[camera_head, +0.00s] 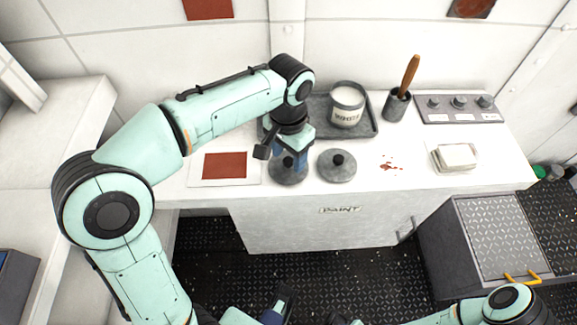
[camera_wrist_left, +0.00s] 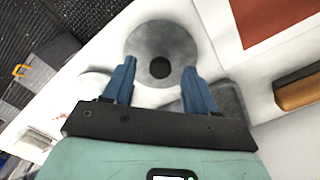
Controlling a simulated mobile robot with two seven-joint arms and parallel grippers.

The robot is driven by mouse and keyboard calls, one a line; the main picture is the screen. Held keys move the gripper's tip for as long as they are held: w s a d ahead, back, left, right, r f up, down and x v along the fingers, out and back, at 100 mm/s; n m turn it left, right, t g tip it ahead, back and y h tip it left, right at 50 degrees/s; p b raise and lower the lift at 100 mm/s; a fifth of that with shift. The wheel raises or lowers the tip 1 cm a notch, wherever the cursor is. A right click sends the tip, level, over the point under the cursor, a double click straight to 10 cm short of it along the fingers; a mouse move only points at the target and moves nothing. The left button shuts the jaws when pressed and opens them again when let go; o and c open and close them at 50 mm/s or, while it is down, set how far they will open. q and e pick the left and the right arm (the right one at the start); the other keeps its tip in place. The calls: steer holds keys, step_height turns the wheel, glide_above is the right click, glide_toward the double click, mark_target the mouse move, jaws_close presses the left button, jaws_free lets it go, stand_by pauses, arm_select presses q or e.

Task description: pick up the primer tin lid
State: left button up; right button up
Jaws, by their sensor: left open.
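Two round grey lids with black knobs lie on the white counter; no label shows which is the primer tin's. My left gripper (camera_head: 290,170) points down over the left lid (camera_head: 288,179) and partly hides it. In the left wrist view the left gripper (camera_wrist_left: 157,82) is open, and this lid (camera_wrist_left: 160,35) shows with its knob between the fingertips. Nothing is held; whether the fingers touch the knob I cannot tell. The other lid (camera_head: 337,172) lies just right of it, apart. A dark and blue part at the bottom edge seems to be my right gripper (camera_head: 280,304), cut off.
Behind the lids, a grey tray (camera_head: 369,128) holds an open tin labelled WHITE (camera_head: 347,108). A brush stands in a dark pot (camera_head: 397,107). A red swatch card (camera_head: 224,167) lies left, a white block (camera_head: 456,157) right. The counter between has red specks.

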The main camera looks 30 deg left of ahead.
arm_select(q)
steer(key=shift+f, duration=0.85)
jaws_close()
steer(key=shift+r, duration=0.15)
